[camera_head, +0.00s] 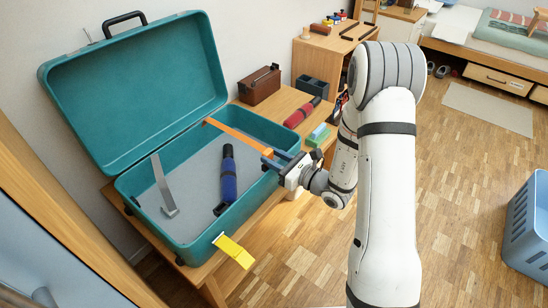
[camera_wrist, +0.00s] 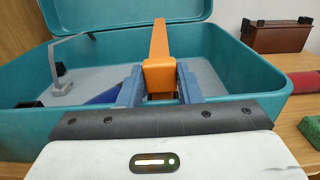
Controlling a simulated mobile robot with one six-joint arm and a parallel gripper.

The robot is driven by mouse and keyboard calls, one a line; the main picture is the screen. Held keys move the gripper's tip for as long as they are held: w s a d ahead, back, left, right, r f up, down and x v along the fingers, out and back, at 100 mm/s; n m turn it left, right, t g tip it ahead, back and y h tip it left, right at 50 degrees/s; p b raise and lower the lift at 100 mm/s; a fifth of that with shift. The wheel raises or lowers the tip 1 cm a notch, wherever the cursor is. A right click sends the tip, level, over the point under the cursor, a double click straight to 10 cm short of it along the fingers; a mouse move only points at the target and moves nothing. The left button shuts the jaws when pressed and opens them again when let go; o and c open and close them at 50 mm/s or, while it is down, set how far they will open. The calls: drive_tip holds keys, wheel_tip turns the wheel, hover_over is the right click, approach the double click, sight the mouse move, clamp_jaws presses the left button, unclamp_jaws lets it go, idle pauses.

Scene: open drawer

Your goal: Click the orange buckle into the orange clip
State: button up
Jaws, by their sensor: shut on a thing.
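An orange strap (camera_head: 237,136) runs across the right part of an open teal case (camera_head: 148,228), from its back side to my gripper. Its near end is the orange buckle (camera_wrist: 159,76), a block between my two blue-grey fingers in the wrist view. My gripper (camera_head: 269,160) is shut on this buckle at the right part of the case's near side; it also shows in the wrist view (camera_wrist: 160,88). I cannot make out the orange clip in either view; the fingers and gripper body cover the area below the buckle.
A grey strap (camera_head: 162,186) and a blue umbrella (camera_head: 228,178) lie inside the case. A red rolled object (camera_head: 302,113), a brown box (camera_head: 259,85) and a green block (camera_head: 318,134) stand close by on the wooden table.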

drive_tip(key=shift+f, duration=0.2)
drive_tip(key=shift+r, duration=0.1)
drive_tip(key=shift+r+p, duration=0.5)
drive_tip(key=shift+r, duration=0.2)
drive_tip(key=shift+d+f+b, duration=0.1)
drive_tip(key=shift+f+b, duration=0.75)
drive_tip(key=shift+b, duration=0.05)
idle(1.3)
drive_tip(key=o, duration=1)
drive_tip(key=shift+o, duration=0.2)
drive_tip(key=p+v, duration=0.1)
drive_tip(key=v, duration=0.6)
drive_tip(key=shift+s+d+p, duration=0.2)
drive_tip(key=shift+d+p, duration=0.1)
drive_tip(key=shift+d, duration=0.05)
drive_tip(key=shift+r, duration=0.1)
